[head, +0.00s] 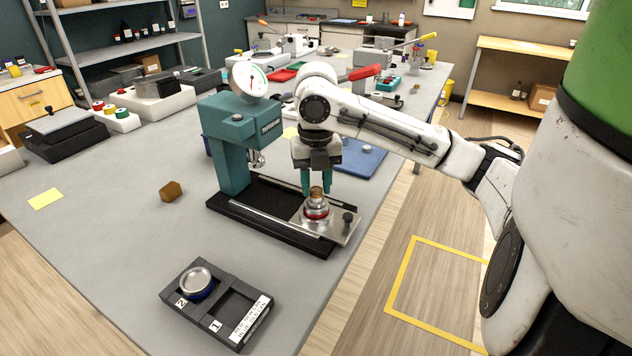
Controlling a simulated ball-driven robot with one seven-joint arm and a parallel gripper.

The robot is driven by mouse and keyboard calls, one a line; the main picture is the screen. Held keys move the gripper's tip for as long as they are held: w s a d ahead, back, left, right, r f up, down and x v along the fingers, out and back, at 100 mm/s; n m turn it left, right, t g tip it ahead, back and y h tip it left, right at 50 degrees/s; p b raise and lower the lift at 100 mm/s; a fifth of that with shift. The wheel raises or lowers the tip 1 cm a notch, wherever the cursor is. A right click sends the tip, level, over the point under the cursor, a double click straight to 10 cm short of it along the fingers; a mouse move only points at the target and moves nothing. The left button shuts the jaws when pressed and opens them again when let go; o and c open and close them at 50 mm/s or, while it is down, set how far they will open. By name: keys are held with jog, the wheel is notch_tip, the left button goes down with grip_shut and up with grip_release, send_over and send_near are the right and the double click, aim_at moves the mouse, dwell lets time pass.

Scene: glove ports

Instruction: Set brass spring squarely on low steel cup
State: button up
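A small copper-brown piece (317,193), possibly the brass spring, stands between the teal fingertips of my gripper (316,188). The fingers point straight down, one on each side of it; I cannot tell whether they press on it. Directly below is a steel cup with a red band (316,213), on the steel plate of the press. The piece appears to meet the top of this cup, but the contact is too small to judge. Another shallow steel dish with a blue band (197,281) sits in slot 2 of the black tray (236,305). Slot 1 is empty.
The teal press (233,135) with its dial stands just left of my gripper, its black base around the steel plate (340,228). A brown block (171,191) and yellow note (45,198) lie left. A blue mat (362,163) lies behind. The front-left tabletop is clear.

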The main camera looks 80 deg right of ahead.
aim_at(316, 189)
jog(key=o, duration=0.4)
notch_tip(316, 189, up, 11)
jog(key=shift+f+p, duration=0.1)
jog(key=shift+p, duration=0.2)
dwell(0.7)
